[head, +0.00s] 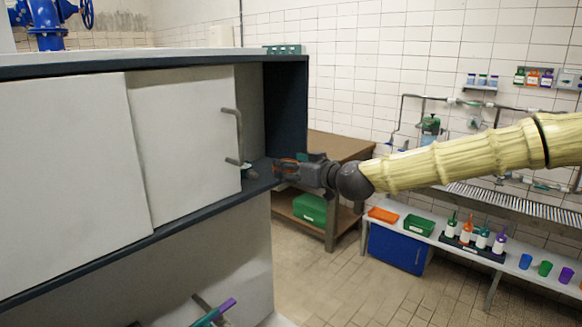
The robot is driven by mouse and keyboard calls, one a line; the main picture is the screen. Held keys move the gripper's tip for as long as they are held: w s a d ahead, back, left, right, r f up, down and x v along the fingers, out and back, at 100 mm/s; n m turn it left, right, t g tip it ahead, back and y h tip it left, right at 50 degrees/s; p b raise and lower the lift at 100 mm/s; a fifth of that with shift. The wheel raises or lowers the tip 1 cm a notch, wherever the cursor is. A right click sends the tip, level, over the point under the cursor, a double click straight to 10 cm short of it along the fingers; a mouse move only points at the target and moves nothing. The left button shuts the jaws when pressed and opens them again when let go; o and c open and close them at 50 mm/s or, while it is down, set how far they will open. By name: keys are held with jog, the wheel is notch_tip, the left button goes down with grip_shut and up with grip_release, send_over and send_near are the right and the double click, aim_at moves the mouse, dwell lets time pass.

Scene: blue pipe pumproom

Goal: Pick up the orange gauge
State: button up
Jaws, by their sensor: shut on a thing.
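My gripper (287,170) reaches in from the right, at the open right end of the cabinet's middle shelf. A small orange patch shows at its jaws, which I take to be the orange gauge (284,162). The jaws are shut on it, and the fingers hide most of its shape. It is at about the height of the shelf's edge (226,205); I cannot tell whether it touches the shelf. A small grey and teal item (249,173) sits on the shelf just left of the jaws.
The cabinet's white sliding door (190,135) with a grey handle (238,136) stands close left of my gripper. A dark side panel (287,105) rises behind it. A wooden table (340,146) with a green crate (310,208) is beyond. Bottles (467,232) and cups stand on a bench at right.

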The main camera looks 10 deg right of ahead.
jog(key=shift+d, duration=0.1)
jog(key=o, duration=1.2)
jog(key=v, duration=1.2)
jog(key=shift+o, duration=0.5)
jog(key=shift+f, duration=0.15)
